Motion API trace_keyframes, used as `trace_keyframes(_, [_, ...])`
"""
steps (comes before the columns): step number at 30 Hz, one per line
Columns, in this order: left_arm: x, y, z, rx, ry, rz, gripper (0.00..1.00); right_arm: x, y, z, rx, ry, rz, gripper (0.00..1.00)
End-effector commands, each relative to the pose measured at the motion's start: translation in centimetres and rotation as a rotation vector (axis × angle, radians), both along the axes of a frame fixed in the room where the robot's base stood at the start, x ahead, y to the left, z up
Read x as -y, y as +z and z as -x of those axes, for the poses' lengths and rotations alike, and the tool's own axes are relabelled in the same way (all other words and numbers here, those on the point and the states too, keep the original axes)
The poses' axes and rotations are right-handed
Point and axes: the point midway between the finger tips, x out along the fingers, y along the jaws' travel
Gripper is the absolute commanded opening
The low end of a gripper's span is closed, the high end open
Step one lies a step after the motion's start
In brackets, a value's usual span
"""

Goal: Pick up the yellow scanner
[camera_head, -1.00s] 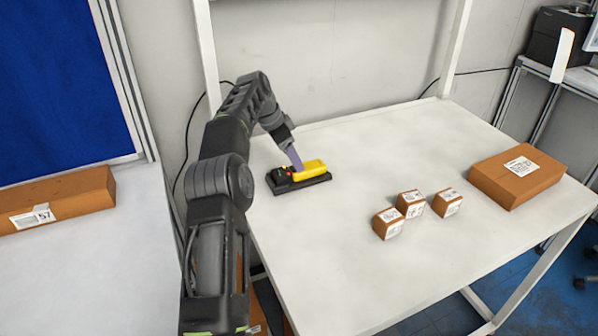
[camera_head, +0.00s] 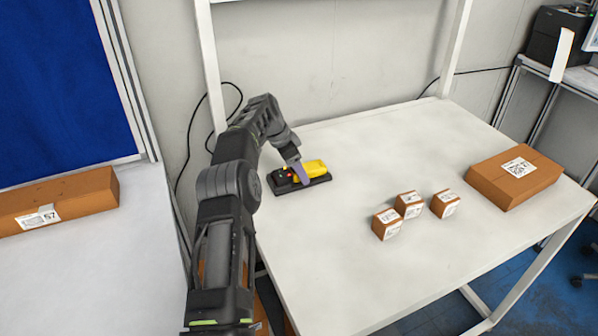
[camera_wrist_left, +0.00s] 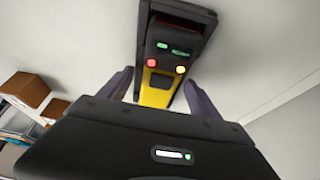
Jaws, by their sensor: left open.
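The yellow scanner (camera_head: 314,168) lies in its black cradle (camera_head: 322,181) on the white table, near the back left. In the left wrist view the scanner's yellow body (camera_wrist_left: 157,92) lies between the two fingers. My left gripper (camera_head: 300,174) is open and reaches down over the scanner; its fingers also show in the left wrist view (camera_wrist_left: 158,90), one on each side, apart from the scanner as far as I can tell. The lower part of the scanner is hidden behind my gripper's body in the left wrist view. My right gripper is not in view.
Several small boxes (camera_head: 409,205) stand mid-table, and a larger cardboard box (camera_head: 515,176) is at the right. Another long box (camera_head: 60,198) lies on the left table. White frame posts rise at the table's back. The table's front is clear.

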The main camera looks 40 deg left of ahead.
Motion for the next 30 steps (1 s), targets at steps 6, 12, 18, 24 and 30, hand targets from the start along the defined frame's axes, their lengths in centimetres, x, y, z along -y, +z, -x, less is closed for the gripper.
trace_keyframes(6, [-0.01,0.00,0.03,0.000,0.000,0.000,0.73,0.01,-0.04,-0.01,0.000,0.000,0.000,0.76])
trace_keyframes(12, [-0.01,0.01,0.02,0.000,0.000,0.000,0.73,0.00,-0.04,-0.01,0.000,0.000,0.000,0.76])
trace_keyframes(18, [-0.01,0.02,0.03,0.000,0.000,0.000,0.59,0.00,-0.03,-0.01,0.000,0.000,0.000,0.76])
trace_keyframes(24, [-0.01,0.02,0.03,0.000,0.000,0.000,0.42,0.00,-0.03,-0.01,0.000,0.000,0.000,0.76])
trace_keyframes(30, [-0.02,0.02,0.03,0.000,0.000,0.000,0.26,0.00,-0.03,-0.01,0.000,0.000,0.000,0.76])
